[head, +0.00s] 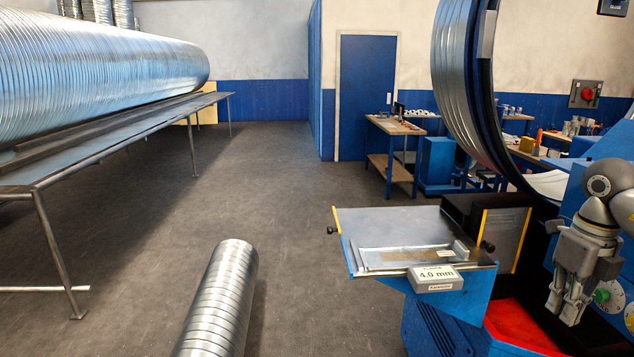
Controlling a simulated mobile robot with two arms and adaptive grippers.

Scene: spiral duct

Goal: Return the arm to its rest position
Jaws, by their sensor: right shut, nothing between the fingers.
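My right gripper (570,303) is at the right edge of the head view, pointing down, in front of the blue machine. Its fingers are together with nothing between them. It hangs beside a green knob (603,295) on the machine's panel; I cannot tell whether it touches the panel. The arm comes in from the right edge. My left gripper is not in view.
A metal tray table (375,226) with a "4.0 mm" block (436,279) juts out left of the gripper. A large ring (455,90) rises behind. Another duct (100,65) lies on a long rack (120,125). The middle floor is clear.

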